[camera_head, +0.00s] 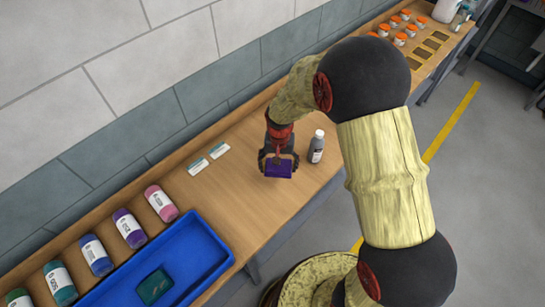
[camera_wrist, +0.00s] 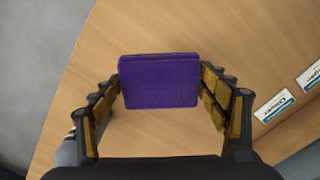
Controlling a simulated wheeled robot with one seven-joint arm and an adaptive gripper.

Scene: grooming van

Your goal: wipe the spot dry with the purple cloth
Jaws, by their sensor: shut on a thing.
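The purple cloth (camera_head: 279,169) is a folded, block-like pad held by my gripper (camera_head: 279,160) over the wooden bench (camera_head: 262,205), near a dark grey bottle. In the wrist view the cloth (camera_wrist: 160,82) sits between the fingertips of my gripper (camera_wrist: 162,88), which are shut on its left and right sides. I cannot tell whether the cloth touches the bench. I see no clear wet spot in either view; the cloth and gripper hide part of the wood.
The grey bottle (camera_head: 317,147) stands just right of my gripper. Two white cards (camera_head: 208,159) lie to the left, by the wall. A blue tray (camera_head: 205,250) holding a teal item (camera_head: 154,287) and several coloured bottles (camera_head: 129,228) are at lower left. Orange-lidded jars (camera_head: 400,39) stand far right.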

